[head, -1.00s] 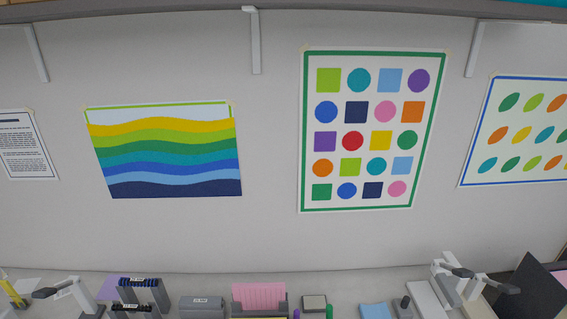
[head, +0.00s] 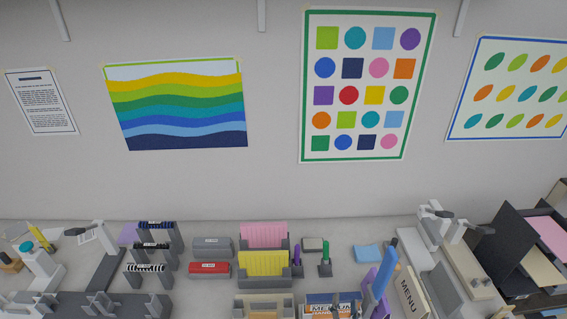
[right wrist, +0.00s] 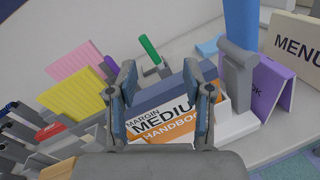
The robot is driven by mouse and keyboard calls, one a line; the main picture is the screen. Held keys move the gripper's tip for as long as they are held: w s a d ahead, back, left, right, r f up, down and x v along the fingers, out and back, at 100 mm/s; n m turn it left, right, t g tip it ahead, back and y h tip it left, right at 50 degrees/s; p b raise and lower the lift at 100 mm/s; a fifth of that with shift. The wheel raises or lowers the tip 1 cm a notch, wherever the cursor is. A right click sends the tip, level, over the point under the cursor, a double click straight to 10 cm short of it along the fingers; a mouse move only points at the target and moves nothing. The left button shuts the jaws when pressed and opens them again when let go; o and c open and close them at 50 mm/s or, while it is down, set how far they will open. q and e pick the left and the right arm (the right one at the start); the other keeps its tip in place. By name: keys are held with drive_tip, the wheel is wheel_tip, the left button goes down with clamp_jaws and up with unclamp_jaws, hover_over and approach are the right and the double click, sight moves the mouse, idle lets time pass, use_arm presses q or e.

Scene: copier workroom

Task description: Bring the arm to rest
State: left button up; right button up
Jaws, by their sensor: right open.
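My right gripper (head: 346,305) shows only in small part at the bottom edge of the head view, in front of the handbook (head: 321,298) marked MEDIUM. In the right wrist view my right gripper (right wrist: 165,103) is open, its two grey-blue fingers apart. The white, orange and blue handbook (right wrist: 172,118) shows between and behind the fingers. I cannot tell whether they touch it. My left gripper is not seen.
Pink cards (head: 264,234) and yellow cards (head: 262,263) stand in a grey holder. A red box (head: 209,270), a tall blue object (head: 386,270) and a MENU board (head: 412,293) crowd the counter. The poster wall behind is flat.

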drive_tip(key=s+d+f+m+g, duration=0.6)
drive_tip(key=s+f+m+g, duration=0.25)
drive_tip(key=m, duration=0.75)
drive_tip(key=s+a+f+m+g+y, duration=0.1)
drive_tip(key=s+f+m+g+y, duration=0.15)
drive_tip(key=s+m, duration=0.4)
drive_tip(key=s+a+f+m+g+y, duration=0.1)
drive_tip(key=s+a+f+m+g, duration=0.15)
drive_tip(key=s+m, duration=0.4)
drive_tip(key=s+f+n+g+b, duration=0.1)
drive_tip(key=s+f+g+b, duration=0.2)
drive_tip(key=f, duration=2.7)
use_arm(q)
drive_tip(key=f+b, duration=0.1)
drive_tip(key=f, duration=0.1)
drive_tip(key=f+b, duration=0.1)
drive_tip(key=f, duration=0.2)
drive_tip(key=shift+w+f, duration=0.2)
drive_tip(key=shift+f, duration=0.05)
use_arm(e)
drive_tip(key=s+d+f, duration=0.2)
drive_tip(key=s+f, duration=0.7)
drive_tip(key=s+d+f, duration=0.1)
drive_tip(key=s+f, duration=0.8)
drive_tip(key=shift+d+n, duration=0.3)
drive_tip(key=shift+d, duration=0.05)
drive_tip(key=shift+f+h, duration=0.1)
drive_tip(key=shift+h, duration=0.15)
